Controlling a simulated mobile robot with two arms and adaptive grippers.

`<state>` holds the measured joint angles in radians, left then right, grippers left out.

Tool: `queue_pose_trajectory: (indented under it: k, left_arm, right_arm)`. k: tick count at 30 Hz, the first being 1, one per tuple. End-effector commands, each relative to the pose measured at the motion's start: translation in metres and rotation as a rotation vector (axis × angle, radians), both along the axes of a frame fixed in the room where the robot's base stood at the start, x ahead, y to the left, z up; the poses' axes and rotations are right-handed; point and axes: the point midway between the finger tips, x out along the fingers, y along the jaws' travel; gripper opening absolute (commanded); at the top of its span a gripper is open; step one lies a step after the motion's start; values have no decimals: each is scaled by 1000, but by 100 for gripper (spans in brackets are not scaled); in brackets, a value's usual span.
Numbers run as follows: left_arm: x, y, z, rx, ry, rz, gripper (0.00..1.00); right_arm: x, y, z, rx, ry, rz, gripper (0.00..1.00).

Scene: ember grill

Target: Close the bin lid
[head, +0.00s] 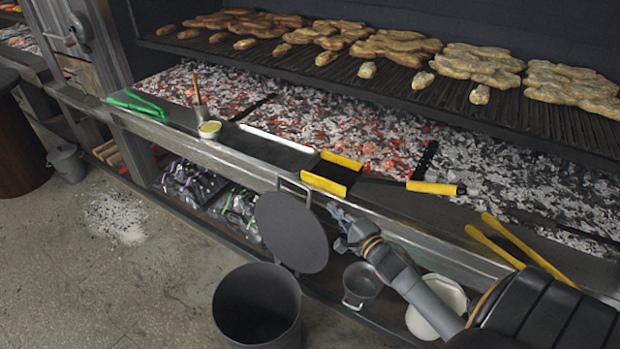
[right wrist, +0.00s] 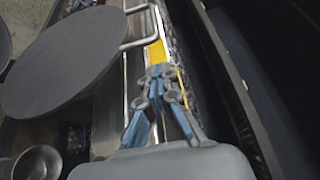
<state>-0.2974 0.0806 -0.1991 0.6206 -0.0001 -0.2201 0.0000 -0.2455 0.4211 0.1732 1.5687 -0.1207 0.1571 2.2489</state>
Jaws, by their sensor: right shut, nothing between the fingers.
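The bin (head: 257,318) is a dark round bucket on the floor, its top open. Its lid (head: 291,232) is a dark round disc standing raised and steeply tilted above the bin's far right rim. A bent metal handle (head: 294,187) shows at the lid's top edge. My right gripper (head: 335,212) is shut and empty, just right of the lid in the head view. In the right wrist view, the shut fingers (right wrist: 160,76) are right of the lid (right wrist: 66,62) and below its handle (right wrist: 138,10). My left gripper is out of view.
The grill ledge (head: 225,158) runs behind the lid, with a metal tray (head: 265,149) and a yellow-edged scoop (head: 335,172) on it. A small pot (head: 361,284) and a white bowl (head: 437,305) are on the low shelf.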

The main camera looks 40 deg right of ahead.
Motion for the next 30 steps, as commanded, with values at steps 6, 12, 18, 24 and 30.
queue_pose_trajectory:
  k: [6,12,18,24,30]
  left_arm:
    - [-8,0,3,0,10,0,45]
    - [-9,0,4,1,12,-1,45]
    - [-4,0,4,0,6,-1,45]
    - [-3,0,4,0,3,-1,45]
    - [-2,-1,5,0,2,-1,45]
  right_arm:
    - [32,-3,0,-1,-1,-1,0]
    - [65,-5,-3,-2,0,-1,0]
    - [87,-7,-5,-2,2,-2,0]
    - [94,-7,-6,-2,3,0,0]
    - [94,-7,-6,-2,3,-1,0]
